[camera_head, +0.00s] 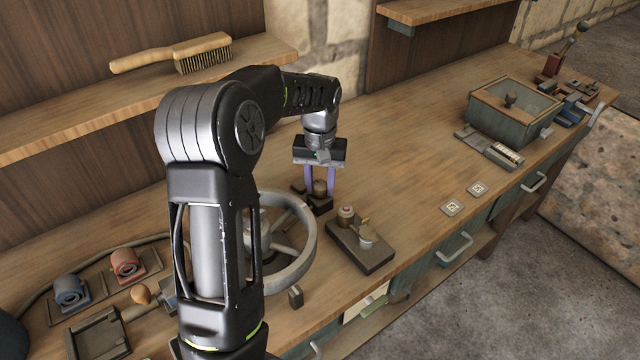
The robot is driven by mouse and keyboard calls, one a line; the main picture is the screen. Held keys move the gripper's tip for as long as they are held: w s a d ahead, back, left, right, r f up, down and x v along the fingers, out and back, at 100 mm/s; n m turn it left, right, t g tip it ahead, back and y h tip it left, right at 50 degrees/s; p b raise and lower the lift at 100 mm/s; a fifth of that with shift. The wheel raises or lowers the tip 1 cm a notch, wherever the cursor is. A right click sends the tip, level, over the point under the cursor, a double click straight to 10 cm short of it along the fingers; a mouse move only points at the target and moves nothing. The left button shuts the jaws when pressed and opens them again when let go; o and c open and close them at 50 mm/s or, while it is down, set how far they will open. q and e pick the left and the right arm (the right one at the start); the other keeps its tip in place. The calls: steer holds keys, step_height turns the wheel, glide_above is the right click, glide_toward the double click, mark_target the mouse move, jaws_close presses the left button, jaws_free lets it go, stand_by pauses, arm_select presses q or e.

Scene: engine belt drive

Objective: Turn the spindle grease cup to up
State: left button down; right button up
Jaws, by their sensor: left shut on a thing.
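My left gripper (319,192) points down over the bench, behind the spoked wheel (308,238). Its two purple fingers are on either side of a small brass-brown cup (319,186), and they are shut on it. This looks like the spindle grease cup. It sits low, at a dark bracket (322,206) beside the wheel's rim. Which way the cup is turned is too small to tell. My left arm hides the wheel's left part and part of the drive. My right gripper is not in view.
A dark plate (372,259) with small cups stands just right of the wheel. A blue roller (69,291) and a red roller (126,264) lie at the left. A lidded box (498,122) stands at the far right. The bench between is mostly clear.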

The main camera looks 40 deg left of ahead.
mark_target(320, 184)
arm_select(q)
steer(key=c, duration=1)
jaws_free()
steer(key=shift+r+b, duration=0.45)
steer(key=shift+r, duration=3.45)
